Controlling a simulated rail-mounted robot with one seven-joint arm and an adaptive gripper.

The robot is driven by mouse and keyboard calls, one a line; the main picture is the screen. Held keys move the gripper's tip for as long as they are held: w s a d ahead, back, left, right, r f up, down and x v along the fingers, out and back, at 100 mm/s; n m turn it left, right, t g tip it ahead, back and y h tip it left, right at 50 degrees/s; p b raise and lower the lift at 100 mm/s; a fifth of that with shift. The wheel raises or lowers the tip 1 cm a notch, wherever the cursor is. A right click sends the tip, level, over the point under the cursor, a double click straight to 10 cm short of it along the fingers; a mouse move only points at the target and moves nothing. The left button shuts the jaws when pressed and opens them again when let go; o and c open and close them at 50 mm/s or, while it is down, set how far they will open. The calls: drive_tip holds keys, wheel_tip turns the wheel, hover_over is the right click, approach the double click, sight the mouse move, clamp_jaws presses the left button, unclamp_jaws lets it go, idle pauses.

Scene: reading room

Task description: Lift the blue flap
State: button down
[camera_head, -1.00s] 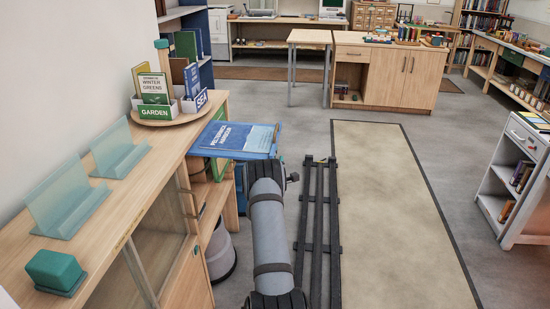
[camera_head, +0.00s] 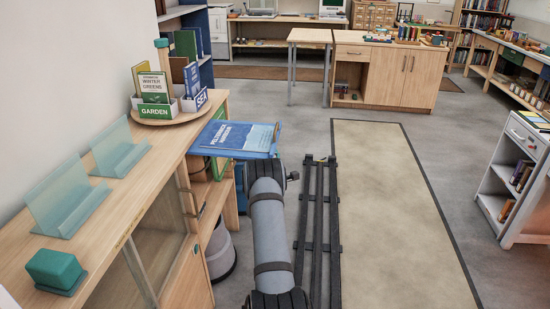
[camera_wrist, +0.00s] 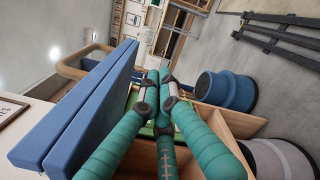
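The blue flap (camera_head: 205,133) juts from the right side of the wooden cabinet in the head view, roughly level, with a blue handbook (camera_head: 245,137) lying on it. In the wrist view two thick blue slabs (camera_wrist: 85,112) fill the left side, seen along their edges; I cannot tell surely which is the flap. My gripper (camera_wrist: 158,76) has teal ribbed fingers whose tips are together, with nothing visible between them. In the head view my gripper is hidden behind the flap and my arm.
The cabinet top (camera_head: 150,178) holds a round tray (camera_head: 188,115) with books and signs, clear stands (camera_head: 72,200) and a teal block (camera_head: 55,268). An open wooden compartment (camera_wrist: 228,122) and a blue bin (camera_wrist: 226,90) are near my fingers.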

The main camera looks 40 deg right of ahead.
drive_tip(key=c, duration=2.4)
unclamp_jaws()
drive_tip(key=o, duration=0.5)
drive_tip(key=shift+o, duration=0.2)
drive_tip(key=v, duration=1.2)
drive_tip(key=shift+c, duration=0.4)
